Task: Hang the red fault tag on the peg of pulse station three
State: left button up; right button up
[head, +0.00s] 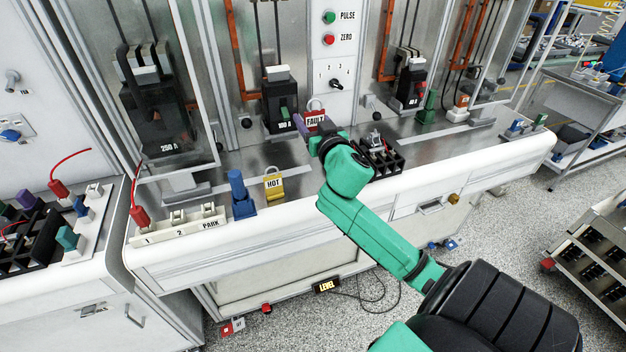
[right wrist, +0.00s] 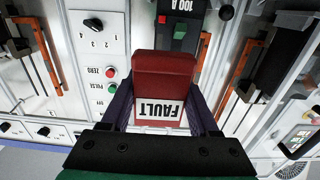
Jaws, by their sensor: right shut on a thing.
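The red fault tag (head: 315,120), with a white FAULT label and a shackle on top, is held up in front of the bench's back panel. My right gripper (head: 312,138) is shut on it. In the right wrist view the tag (right wrist: 165,75) sits between the two purple fingers of the gripper (right wrist: 160,105), with its label upside down. The tag appears apart from the panel. A dark round knob or peg (head: 370,100) shows on the panel to its right. I cannot tell which peg belongs to station three. My left gripper is not in view.
The 100 A breaker (head: 281,105) is just left of the tag. The PULSE and ZERO panel (head: 338,45) with a selector is above. A black rack (head: 385,160) stands beside my right wrist. A yellow HOT tag (head: 273,185) and blue block (head: 240,195) are at the front left.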

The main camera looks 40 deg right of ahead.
notch_tip(320, 180, down, 17)
jog(key=b, duration=0.5)
jog(key=shift+r, duration=0.25)
jog(key=shift+f, duration=0.2)
jog(key=o, duration=1.3)
jog(key=shift+o, duration=0.2)
